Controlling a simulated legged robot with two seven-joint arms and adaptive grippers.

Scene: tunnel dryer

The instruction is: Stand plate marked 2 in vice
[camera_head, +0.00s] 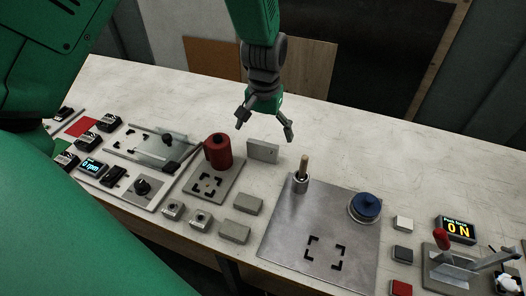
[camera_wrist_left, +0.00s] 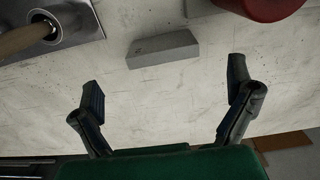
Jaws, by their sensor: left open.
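My left gripper (camera_head: 265,130) is open and empty above the bench, with its fingers pointing down. A small grey plate (camera_head: 263,150) stands on edge just in front of it; in the left wrist view this plate (camera_wrist_left: 163,50) lies ahead of the two spread fingers (camera_wrist_left: 164,95), apart from them. Two more grey plates lie flat, one upper (camera_head: 248,204) and one lower (camera_head: 234,231). No number is legible on any of them, so I cannot tell which is marked 2. I cannot pick out the vice with certainty. My right gripper is not in view.
A red cylinder (camera_head: 217,152) stands close left of the upright plate. A metal board (camera_head: 300,240) holds a wooden-handled tool (camera_head: 303,170) and a blue knob (camera_head: 364,207). A lever press (camera_head: 455,268) is at the right. The back of the bench (camera_head: 350,140) is clear.

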